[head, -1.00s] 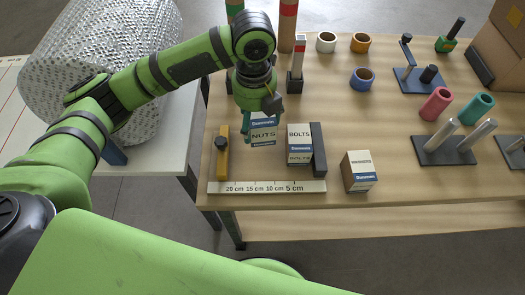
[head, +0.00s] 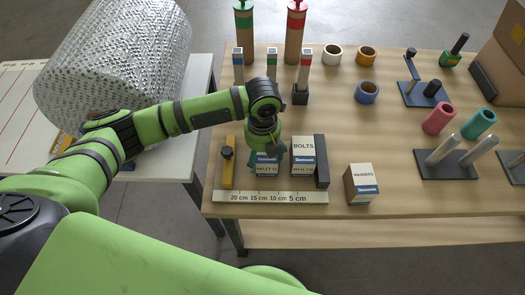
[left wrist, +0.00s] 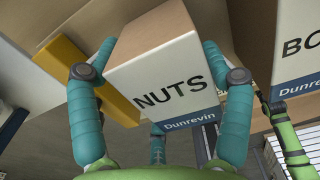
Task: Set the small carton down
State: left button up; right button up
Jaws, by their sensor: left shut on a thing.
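The small white, tan and blue NUTS carton (head: 266,170) is between the yellow block (head: 228,168) and the BOLTS carton (head: 303,160), behind the ruler strip. My left gripper (head: 266,152) comes from above and covers its upper part. In the left wrist view the NUTS carton (left wrist: 168,75) sits between the teal fingers of my left gripper (left wrist: 160,95), one on each side, shut on it. Its lower end is level with that of the BOLTS carton in the head view. I cannot tell whether it touches the table. My right gripper is out of view.
A dark block (head: 321,160) stands against the BOLTS carton's right side. A WASHERS carton (head: 362,184) stands further right. The ruler strip (head: 270,197) lies near the table's front edge. Coloured rings and peg stands are behind and right.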

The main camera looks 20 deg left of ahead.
pick_arm(q)
jog(key=shift+f, duration=0.15)
jog(key=o, duration=1.4)
jog(key=shift+r, duration=0.25)
jog(key=shift+w+r, duration=0.1)
jog(key=shift+r, duration=0.25)
notch_tip(320, 180, up, 11)
jog(key=b, duration=0.2)
jog(key=shift+d+r+b, duration=0.1)
jog(key=shift+r+b, duration=0.05)
jog(key=shift+b, duration=0.15)
